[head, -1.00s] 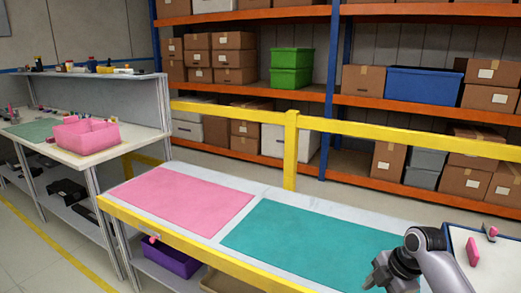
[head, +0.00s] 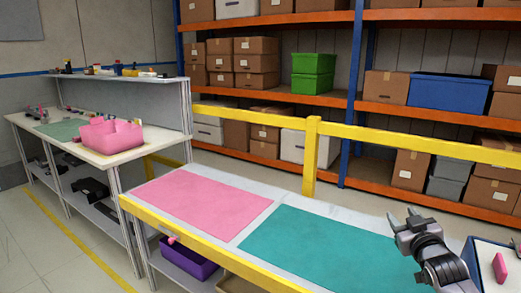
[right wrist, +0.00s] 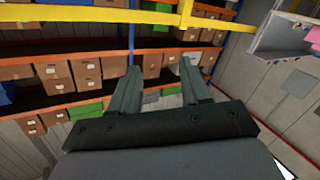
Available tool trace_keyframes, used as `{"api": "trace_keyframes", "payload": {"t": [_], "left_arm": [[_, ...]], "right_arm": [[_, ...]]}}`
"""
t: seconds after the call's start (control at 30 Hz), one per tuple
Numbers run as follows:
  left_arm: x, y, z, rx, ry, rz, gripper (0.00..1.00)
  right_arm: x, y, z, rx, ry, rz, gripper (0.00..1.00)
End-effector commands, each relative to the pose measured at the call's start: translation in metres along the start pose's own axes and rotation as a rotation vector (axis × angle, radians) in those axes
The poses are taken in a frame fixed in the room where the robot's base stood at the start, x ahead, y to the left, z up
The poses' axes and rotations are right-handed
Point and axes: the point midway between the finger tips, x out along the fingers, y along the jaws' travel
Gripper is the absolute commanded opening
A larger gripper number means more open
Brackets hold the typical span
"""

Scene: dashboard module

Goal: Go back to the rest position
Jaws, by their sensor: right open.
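My right gripper (head: 410,228) is raised above the right part of the teal mat (head: 320,245) in the head view. Its jaws are apart and nothing is between them. In the right wrist view its two fingers (right wrist: 160,90) stand open with shelves of boxes behind them. My left gripper is in neither view.
A pink mat (head: 205,198) lies left of the teal one on the table. At the right edge a tilted white panel holds a pink piece (head: 500,268). A yellow rail (head: 311,160) runs behind the table. A side bench holds a pink bin (head: 110,136).

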Motion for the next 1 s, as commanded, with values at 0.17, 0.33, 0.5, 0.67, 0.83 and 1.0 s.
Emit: {"api": "trace_keyframes", "payload": {"t": [0.17,0.33,0.5,0.67,0.83,1.0], "left_arm": [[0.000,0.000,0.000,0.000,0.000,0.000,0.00],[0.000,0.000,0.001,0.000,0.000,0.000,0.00],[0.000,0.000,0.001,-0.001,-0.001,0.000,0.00],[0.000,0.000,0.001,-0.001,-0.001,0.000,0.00],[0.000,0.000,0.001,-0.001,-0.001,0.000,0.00],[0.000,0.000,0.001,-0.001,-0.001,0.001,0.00]], "right_arm": [[-0.042,-0.053,0.064,0.013,-0.084,-0.083,0.47],[-0.098,-0.102,0.121,0.040,-0.172,-0.164,0.47],[-0.166,-0.144,0.169,0.080,-0.266,-0.237,0.47],[-0.235,-0.177,0.202,0.126,-0.355,-0.295,0.47],[-0.304,-0.200,0.222,0.177,-0.444,-0.338,0.47],[-0.347,-0.210,0.230,0.210,-0.501,-0.359,0.47]]}}
